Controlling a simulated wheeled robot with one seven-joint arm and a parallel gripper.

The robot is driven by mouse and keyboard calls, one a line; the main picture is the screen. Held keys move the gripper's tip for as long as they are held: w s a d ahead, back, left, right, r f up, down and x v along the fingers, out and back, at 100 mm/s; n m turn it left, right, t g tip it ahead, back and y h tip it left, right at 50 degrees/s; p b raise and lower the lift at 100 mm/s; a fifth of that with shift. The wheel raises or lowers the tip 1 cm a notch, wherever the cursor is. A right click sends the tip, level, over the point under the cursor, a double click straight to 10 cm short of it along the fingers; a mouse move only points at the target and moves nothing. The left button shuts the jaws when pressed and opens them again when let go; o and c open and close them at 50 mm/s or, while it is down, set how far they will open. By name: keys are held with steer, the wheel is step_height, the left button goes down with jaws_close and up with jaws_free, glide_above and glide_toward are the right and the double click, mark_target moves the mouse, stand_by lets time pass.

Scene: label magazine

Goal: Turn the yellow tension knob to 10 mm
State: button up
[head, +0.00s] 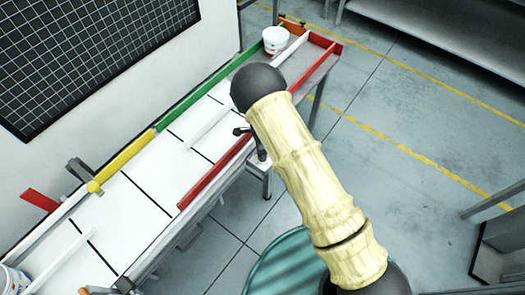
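A long white label magazine (124,207) runs diagonally from lower left to upper centre. A yellow bar (128,157) lies along its far edge, with a small round yellow piece (94,186) at its lower left end. This round piece may be the tension knob; no scale or mm mark is readable. My cream arm with black joints reaches over the magazine from the lower right. A small dark part of my gripper (241,131) shows beside the black joint, well right of the yellow piece and apart from it. The fingers are mostly hidden behind the arm.
Green (198,92) and red (217,172) rails edge the magazine. A grey bracket (79,170) stands beside the yellow piece. White buckets stand at the far end (276,40) and lower left (13,281). A dark grid panel (85,50) is behind.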

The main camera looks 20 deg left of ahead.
step_height(320, 180, up, 17)
steer(key=b, duration=0.2)
steer(key=shift+r+b, duration=0.2)
steer(key=shift+b, duration=0.1)
steer(key=shift+w+d, duration=0.1)
stand_by(0.5)
steer(key=s+d+r+n, duration=0.1)
steer(key=d+r+n, duration=0.15)
steer(key=d, duration=0.55)
steer(key=s+d+r+n, duration=0.1)
steer(key=d+r+n, duration=0.15)
steer(key=d, duration=0.55)
steer(key=s+d+r+n+t, duration=0.2)
steer(key=s+d+r+n, duration=0.3)
steer(key=s+d+n, duration=0.3)
steer(key=s+d, duration=0.3)
steer(key=d, duration=0.2)
steer(key=shift+s+d+t, duration=0.15)
steer(key=shift+s+t, duration=0.15)
